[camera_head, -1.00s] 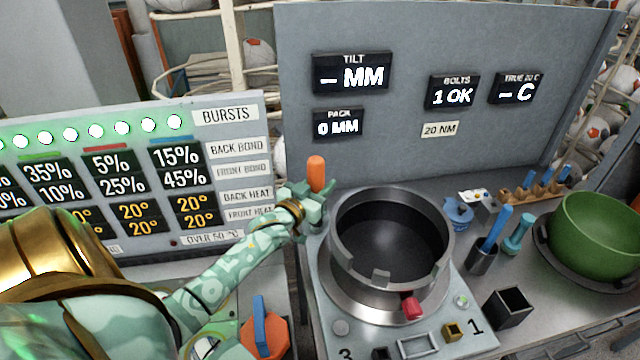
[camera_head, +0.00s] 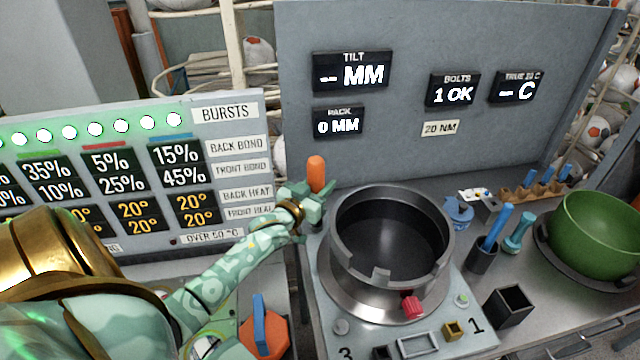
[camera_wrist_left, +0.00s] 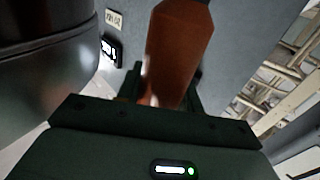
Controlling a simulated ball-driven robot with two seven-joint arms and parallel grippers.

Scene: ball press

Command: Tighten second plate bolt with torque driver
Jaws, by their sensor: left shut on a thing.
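My left gripper (camera_head: 312,200) is shut on the torque driver (camera_head: 316,172), which has an orange handle. It holds the driver upright at the back left edge of the press plate, beside the steel ring. In the left wrist view the orange handle (camera_wrist_left: 178,50) stands between the jaws. The driver's tip and the bolt under it are hidden by the gripper. The press plate (camera_head: 341,342) carries a large open dark ring (camera_head: 385,290) with a red knob (camera_head: 412,306). The bolts display (camera_head: 452,91) reads 1 OK. My right gripper is not in view.
A burst board (camera_head: 226,112) stands at the left, and a grey panel (camera_head: 550,40) rises behind the press. At the right are a green bowl (camera_head: 597,235), a cup with a blue-handled tool (camera_head: 484,258) and a black square holder (camera_head: 508,306). An orange block (camera_head: 266,335) is in front.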

